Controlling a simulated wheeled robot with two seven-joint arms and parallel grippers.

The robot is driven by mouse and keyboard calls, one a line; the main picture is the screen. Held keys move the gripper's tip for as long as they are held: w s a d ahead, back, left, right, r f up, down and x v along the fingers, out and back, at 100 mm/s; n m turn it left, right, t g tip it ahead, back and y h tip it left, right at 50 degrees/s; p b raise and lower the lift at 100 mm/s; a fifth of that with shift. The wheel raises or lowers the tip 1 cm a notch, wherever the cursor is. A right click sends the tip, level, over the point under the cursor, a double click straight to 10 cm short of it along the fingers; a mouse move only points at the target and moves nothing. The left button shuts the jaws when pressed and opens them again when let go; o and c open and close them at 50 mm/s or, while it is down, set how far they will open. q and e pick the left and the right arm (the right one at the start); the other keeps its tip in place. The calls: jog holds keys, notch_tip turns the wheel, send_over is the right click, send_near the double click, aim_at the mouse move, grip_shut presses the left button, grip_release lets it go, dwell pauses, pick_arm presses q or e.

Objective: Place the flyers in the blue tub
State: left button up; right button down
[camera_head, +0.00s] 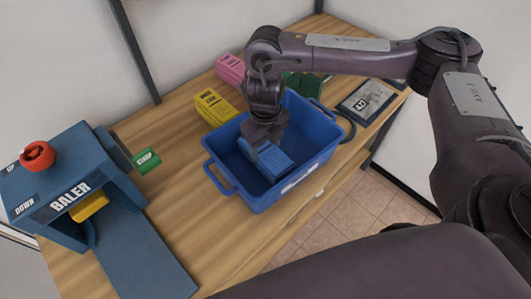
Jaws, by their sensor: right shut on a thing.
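The blue tub (236,181) stands on the wooden table, open at the top, with a handle at its left end. My right gripper (254,152) points down into the tub and is shut on a lighter blue bundle (272,162). The bundle is inside the tub walls, tilted; I cannot tell if it touches the floor of the tub. A yellow bundle (214,106) and a pink bundle (231,70) with printed labels lie on the table behind the tub. The labels are too small to read surely, so I cannot tell which bundle is the flyers. My left gripper is out of view.
A blue baler (70,185) with a red knob (37,156) stands at the left. A small green block (147,160) lies beside it. A green thing (303,84) is partly hidden behind my right arm. A dark flat device (366,101) lies at the right. Bare table lies between baler and tub.

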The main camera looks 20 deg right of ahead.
aim_at(266, 150)
jog(key=shift+f+b, duration=0.4)
jog(key=shift+f, duration=1.45)
jog(key=c, duration=0.5)
grip_release()
jog(key=shift+f, duration=0.15)
jog(key=shift+r, duration=0.55)
notch_tip(266, 150, up, 11)
jog(key=p, duration=0.1)
jog(key=shift+r+p, duration=0.15)
jog(key=shift+p, duration=0.15)
